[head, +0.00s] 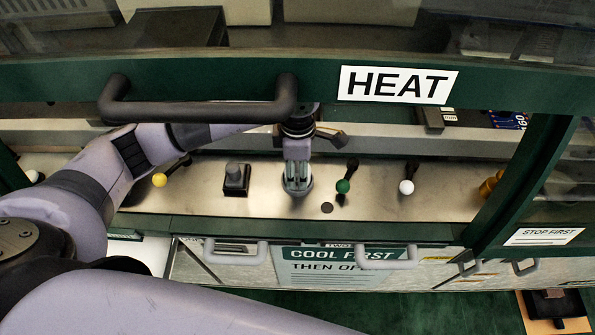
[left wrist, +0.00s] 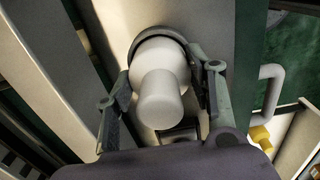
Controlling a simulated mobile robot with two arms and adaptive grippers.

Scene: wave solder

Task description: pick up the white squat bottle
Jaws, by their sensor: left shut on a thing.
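The white squat bottle (left wrist: 163,85) shows in the left wrist view, seen from above, with a round body and a narrower neck toward the camera. My left gripper (left wrist: 165,100) has one finger on each side of it and is shut on it. In the head view my left gripper (head: 298,184) points down over the metal ledge; the bottle cannot be made out there, hidden by the gripper. Whether the bottle still touches the ledge cannot be told. My right gripper is not in view.
The metal ledge (head: 440,204) carries a yellow-knobbed lever (head: 160,180), a black switch block (head: 236,180), a green-knobbed lever (head: 343,186) close right of my gripper and a white-knobbed lever (head: 406,187). A green beam (head: 225,80) with a dark handle (head: 195,112) crosses above.

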